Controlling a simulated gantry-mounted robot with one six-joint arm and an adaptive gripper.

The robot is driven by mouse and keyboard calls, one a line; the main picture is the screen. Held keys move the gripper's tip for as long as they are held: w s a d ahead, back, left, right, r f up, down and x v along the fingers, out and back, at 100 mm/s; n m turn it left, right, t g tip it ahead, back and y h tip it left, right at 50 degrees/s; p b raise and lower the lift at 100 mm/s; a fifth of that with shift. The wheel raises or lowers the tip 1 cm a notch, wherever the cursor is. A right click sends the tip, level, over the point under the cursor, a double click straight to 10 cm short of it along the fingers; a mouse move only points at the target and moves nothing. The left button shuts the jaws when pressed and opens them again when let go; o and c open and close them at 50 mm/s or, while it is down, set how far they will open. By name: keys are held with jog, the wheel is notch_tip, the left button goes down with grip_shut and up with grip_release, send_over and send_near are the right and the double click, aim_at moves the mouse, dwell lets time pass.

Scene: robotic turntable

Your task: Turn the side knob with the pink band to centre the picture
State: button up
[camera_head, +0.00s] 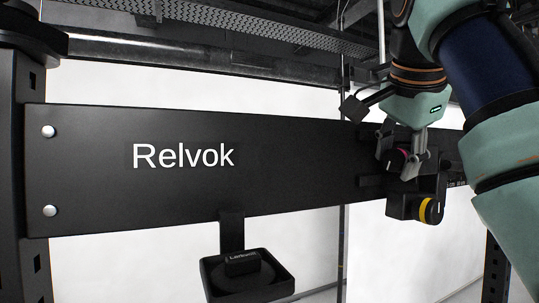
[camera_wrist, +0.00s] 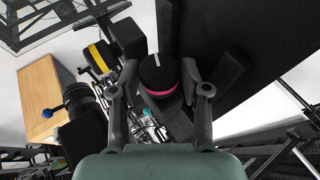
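The side knob with the pink band (camera_wrist: 160,76) is black with a white mark on its face, near the top middle of the wrist view. In the head view the knob (camera_head: 401,154) is partly hidden by my gripper (camera_head: 403,158). My gripper's two fingers (camera_wrist: 160,78) stand on either side of the knob, very near it. I cannot tell whether both fingertips touch it. The white mark points nearly up in the wrist view. The picture shows white text "Relvok" (camera_head: 183,155) on the black panel (camera_head: 290,150), left of the panel's middle.
A second knob with a yellow band (camera_head: 430,210) sits just below and right of the pink-banded one; it also shows in the wrist view (camera_wrist: 99,56). A black tray (camera_head: 215,284) holds a round part below the panel. A wooden surface (camera_wrist: 40,95) lies at the wrist view's left.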

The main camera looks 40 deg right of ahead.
jog(key=shift+o, duration=0.8)
